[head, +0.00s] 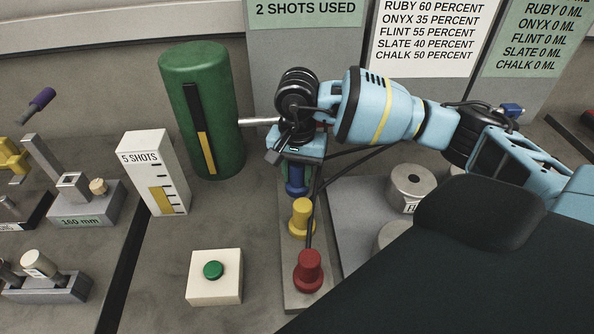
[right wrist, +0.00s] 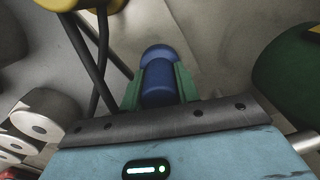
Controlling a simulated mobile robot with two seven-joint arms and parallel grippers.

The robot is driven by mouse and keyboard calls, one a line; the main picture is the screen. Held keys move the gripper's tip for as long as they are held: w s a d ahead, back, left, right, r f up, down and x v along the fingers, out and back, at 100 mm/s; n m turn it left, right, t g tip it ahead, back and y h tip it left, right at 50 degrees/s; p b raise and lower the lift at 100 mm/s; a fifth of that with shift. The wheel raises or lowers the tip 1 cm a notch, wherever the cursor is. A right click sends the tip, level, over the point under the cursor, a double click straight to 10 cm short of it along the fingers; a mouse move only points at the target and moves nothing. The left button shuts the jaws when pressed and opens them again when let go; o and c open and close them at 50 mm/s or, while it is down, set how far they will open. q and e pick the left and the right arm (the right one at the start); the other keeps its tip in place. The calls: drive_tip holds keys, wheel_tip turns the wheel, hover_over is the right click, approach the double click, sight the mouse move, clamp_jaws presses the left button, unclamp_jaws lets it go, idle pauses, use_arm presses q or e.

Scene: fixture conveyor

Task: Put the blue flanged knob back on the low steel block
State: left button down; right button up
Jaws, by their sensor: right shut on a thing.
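The blue flanged knob (head: 297,186) is held by my right gripper (head: 296,176), over the far end of the low steel block (head: 305,300). In the right wrist view the blue knob (right wrist: 158,82) sits between the two green fingers, which are shut on it. I cannot tell whether its flange touches the block. A yellow knob (head: 302,216) and a red knob (head: 308,270) stand upright on the same block, nearer than the blue one. My left gripper is not in view.
A green cylinder (head: 205,120) and a white "5 SHOTS" gauge block (head: 155,170) stand to the left. A white button box (head: 214,290) with a green button is at the front. Round metal weights (head: 412,185) sit on a plate to the right.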

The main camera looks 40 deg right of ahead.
drive_tip(key=o, duration=1.2)
drive_tip(key=shift+r, duration=3.9)
